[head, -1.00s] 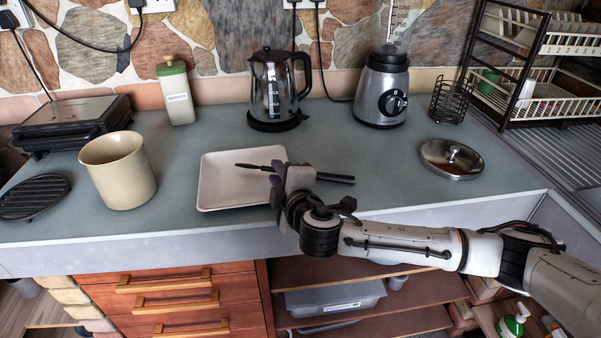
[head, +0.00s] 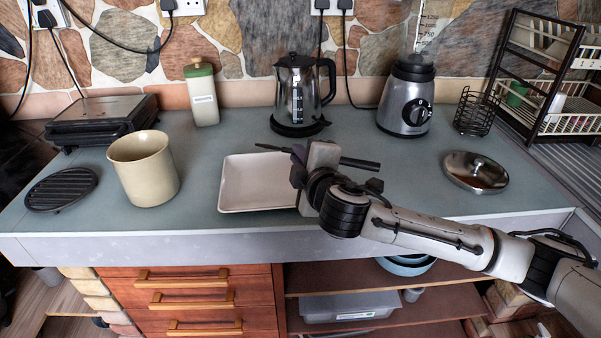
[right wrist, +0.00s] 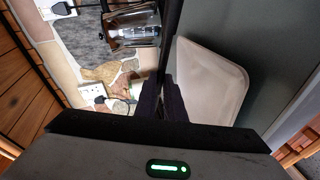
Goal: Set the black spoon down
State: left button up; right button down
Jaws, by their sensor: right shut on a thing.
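The black spoon (head: 358,163) is in my right gripper (head: 303,158), which is shut on it. The spoon lies roughly level across the jaws, with its thin end left over the tray's back edge and its thicker end right. In the right wrist view it is a dark bar (right wrist: 172,38) running up from the jaws (right wrist: 165,100). A shallow white tray (head: 250,190) sits on the counter just left of the gripper, also in the right wrist view (right wrist: 205,85). I cannot tell the spoon's exact height above the counter. My left gripper is not in view.
A kettle (head: 296,95) and blender (head: 405,98) stand behind. A steel lid (head: 476,172) lies to the right. A beige canister (head: 144,170), black trivet (head: 62,189) and grill (head: 100,120) stand left. The counter between tray and kettle is clear.

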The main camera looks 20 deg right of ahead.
jog(key=shift+r, duration=1.9)
notch_tip(320, 180, down, 5)
jog(key=shift+f, duration=0.15)
notch_tip(320, 180, down, 4)
jog(key=shift+f, duration=0.25)
jog(key=shift+f, duration=0.25)
jog(key=c, duration=1.8)
grip_release()
jog(key=shift+r, duration=0.1)
jog(key=shift+c, duration=0.2)
